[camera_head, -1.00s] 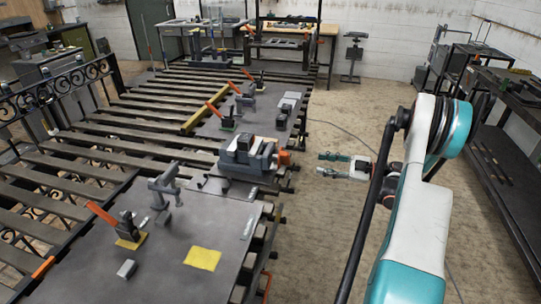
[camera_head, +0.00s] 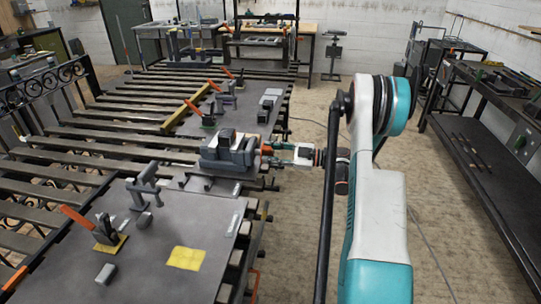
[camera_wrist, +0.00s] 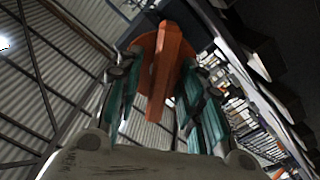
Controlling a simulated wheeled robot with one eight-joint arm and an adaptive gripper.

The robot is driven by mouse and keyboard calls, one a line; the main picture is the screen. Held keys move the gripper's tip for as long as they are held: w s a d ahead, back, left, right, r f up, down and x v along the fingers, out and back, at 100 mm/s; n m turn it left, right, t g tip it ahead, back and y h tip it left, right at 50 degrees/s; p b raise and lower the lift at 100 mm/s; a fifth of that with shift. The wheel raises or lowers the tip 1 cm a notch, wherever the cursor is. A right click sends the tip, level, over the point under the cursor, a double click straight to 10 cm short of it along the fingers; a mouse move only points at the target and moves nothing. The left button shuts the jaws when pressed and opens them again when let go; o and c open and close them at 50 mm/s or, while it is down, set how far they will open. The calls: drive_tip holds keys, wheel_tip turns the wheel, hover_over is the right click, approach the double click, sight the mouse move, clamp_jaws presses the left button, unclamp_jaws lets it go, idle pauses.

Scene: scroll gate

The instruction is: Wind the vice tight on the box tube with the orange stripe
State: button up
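The grey vice (camera_head: 238,157) stands at the right edge of the slatted bench. A dark block-like piece (camera_head: 226,138) sits at its jaws; I cannot make out an orange stripe on it or whether the jaws touch it. The vice's orange crank (camera_head: 266,149) is on its right side. My gripper (camera_head: 277,152) is at this crank, reaching in from the right. In the wrist view the orange crank (camera_wrist: 163,65), a bar in front of a round disc, stands between my two teal fingers, with gaps visible on both sides. My gripper is open around it.
More clamps (camera_head: 209,115) stand beyond the vice. A dark shelf bench (camera_head: 490,110) is at the right. The floor between is mostly clear.

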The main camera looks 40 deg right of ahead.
clamp_jaws()
drive_tip(key=shift+m, duration=0.4)
drive_tip(key=m+b, duration=0.1)
drive_tip(key=m, duration=0.1)
drive_tip(key=shift+w+m, duration=0.1)
drive_tip(key=shift+m, duration=0.3)
drive_tip(key=shift+m+b, duration=0.4)
drive_tip(key=shift+m, duration=1.6)
unclamp_jaws()
